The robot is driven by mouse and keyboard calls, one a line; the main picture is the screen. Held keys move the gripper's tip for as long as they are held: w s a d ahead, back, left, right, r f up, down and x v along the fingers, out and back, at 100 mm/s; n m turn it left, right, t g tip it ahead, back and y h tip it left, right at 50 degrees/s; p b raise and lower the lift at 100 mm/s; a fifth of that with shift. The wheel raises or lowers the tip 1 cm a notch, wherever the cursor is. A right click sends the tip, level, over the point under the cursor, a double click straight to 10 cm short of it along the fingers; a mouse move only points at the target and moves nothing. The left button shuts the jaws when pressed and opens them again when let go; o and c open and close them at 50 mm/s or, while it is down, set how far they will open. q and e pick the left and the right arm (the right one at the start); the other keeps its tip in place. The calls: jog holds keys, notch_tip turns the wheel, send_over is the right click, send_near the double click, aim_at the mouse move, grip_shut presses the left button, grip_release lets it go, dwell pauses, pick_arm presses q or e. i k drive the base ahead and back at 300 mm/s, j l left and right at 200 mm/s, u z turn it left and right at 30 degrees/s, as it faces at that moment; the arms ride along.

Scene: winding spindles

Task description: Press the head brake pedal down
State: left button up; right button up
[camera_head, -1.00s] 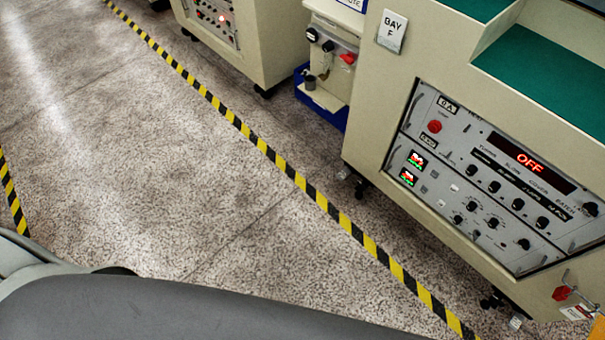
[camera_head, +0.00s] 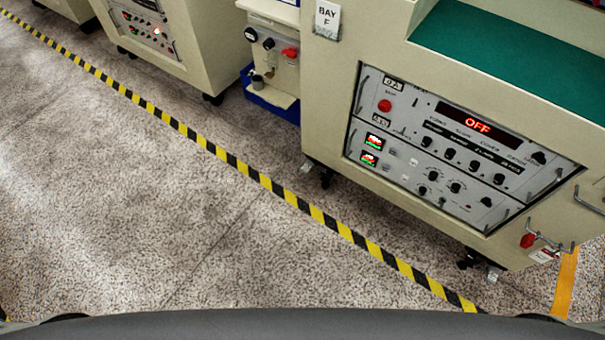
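No head brake pedal can be made out in the head view. A cream machine cabinet (camera_head: 345,52) labelled BAY F stands at the right, with a grey control panel (camera_head: 398,182) on its front. The panel's red display (camera_head: 478,125) reads OFF. A red button (camera_head: 384,106) sits at the panel's upper left, with several black knobs to the right. Neither of my grippers is in view; only a dark rounded part of my own body shows along the bottom edge.
Yellow-black floor tape (camera_head: 265,182) runs diagonally in front of the machines. Castors (camera_head: 326,176) stick out below the BAY F cabinet. A blue-based unit (camera_head: 272,105) and another cabinet (camera_head: 200,45) stand further left. An orange strip (camera_head: 565,285) lies lower right. The speckled floor (camera_head: 110,210) is clear.

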aim_at(306, 168)
jog(key=i+j+z, duration=0.25)
jog(key=z, duration=0.25)
jog(key=i+j+z, duration=0.3)
jog(key=z, duration=0.15)
jog(key=i+j, duration=0.15)
jog(key=j, duration=0.2)
jog(key=i+j+z, duration=0.1)
jog(key=j, duration=0.25)
jog(key=i+j, duration=0.2)
jog(key=j, duration=0.15)
jog(key=i+j, duration=0.15)
jog(key=j, duration=0.25)
jog(key=i+j+z, duration=0.1)
jog(key=j, duration=0.25)
